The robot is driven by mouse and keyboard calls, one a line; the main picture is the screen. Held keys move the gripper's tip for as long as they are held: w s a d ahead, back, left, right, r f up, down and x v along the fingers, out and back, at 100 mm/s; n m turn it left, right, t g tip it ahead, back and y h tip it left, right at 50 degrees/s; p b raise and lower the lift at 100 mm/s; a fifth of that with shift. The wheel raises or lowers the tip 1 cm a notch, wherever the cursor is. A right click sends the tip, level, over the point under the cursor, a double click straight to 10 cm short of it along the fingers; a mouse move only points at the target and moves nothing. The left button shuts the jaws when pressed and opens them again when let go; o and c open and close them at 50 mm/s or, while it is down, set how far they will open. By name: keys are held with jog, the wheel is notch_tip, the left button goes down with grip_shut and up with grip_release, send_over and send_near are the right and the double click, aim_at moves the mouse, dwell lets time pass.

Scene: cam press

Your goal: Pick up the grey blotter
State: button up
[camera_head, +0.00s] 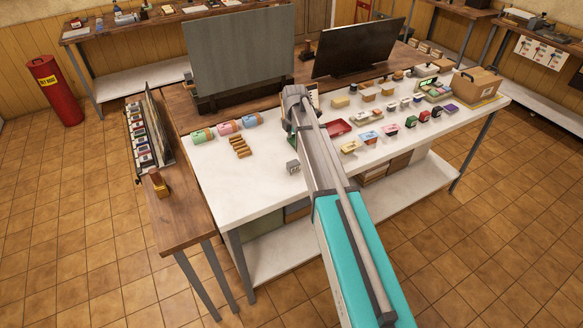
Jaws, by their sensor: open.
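A small grey block-like object (292,167) sits on the white worktable (240,190), just left of my arm. It looks like the grey blotter, but it is too small to be sure. My gripper (289,128) is at the far end of my arm, mostly hidden behind the arm links. It is open, and I see nothing held in it. The grey object is nearer to the camera than the gripper, and the two appear apart.
Coloured rolls (228,127) and brown blocks (240,147) lie left of the arm. A red tray (338,128) and several small items lie right. A grey panel (240,60) and dark screen (358,47) stand behind. The table's front left is clear.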

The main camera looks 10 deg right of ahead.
aim_at(294, 163)
jog(key=shift+f, duration=0.15)
notch_tip(294, 163, down, 8)
jog(key=b, duration=0.8)
jog(key=shift+f+b, duration=0.2)
jog(key=shift+b, duration=0.15)
dwell(0.3)
jog(key=shift+a+f+b, duration=0.15)
jog(key=shift+f+b, duration=2.45)
jog(key=shift+c, duration=0.2)
grip_shut()
jog(key=shift+r, duration=0.2)
